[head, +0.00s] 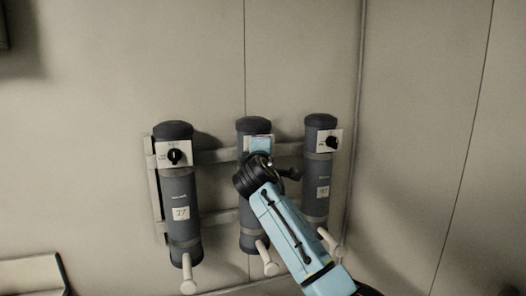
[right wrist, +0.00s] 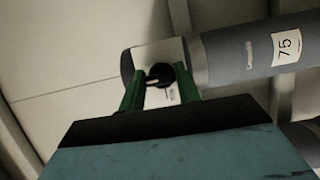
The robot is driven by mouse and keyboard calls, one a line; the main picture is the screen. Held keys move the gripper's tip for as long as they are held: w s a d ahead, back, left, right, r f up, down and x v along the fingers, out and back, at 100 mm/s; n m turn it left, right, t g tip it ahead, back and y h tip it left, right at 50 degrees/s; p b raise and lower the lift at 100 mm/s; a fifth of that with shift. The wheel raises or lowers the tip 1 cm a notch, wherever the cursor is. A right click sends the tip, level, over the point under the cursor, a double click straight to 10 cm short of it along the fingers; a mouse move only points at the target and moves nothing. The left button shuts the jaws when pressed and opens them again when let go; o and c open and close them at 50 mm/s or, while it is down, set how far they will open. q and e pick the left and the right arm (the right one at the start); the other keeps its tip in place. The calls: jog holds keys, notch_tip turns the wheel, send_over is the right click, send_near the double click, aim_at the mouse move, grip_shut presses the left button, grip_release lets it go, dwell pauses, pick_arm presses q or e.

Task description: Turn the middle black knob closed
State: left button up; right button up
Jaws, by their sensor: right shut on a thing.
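The middle grey cylinder (head: 250,222) stands in a wall rack, its white knob plate (head: 245,141) mostly covered by my right gripper (head: 261,147) in the head view. The middle black knob is hidden there. In the right wrist view the black knob (right wrist: 158,77) sits on the white plate (right wrist: 160,52), between the green fingers of my right gripper (right wrist: 161,72). The gripper is shut on the knob. The cylinder (right wrist: 230,58) bears a label reading 75. My left gripper is in neither view.
The left cylinder (head: 180,198), labelled 27, has its own black knob (head: 174,156). The right cylinder (head: 315,200) has another black knob (head: 332,142), close to my right arm. Pale handles (head: 187,275) jut out below. The wall above is clear.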

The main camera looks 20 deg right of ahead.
jog(key=o, duration=1)
jog(key=shift+s, duration=0.1)
jog(key=b+v, duration=0.2)
jog(key=v, duration=1.1)
jog(key=shift+s, duration=0.1)
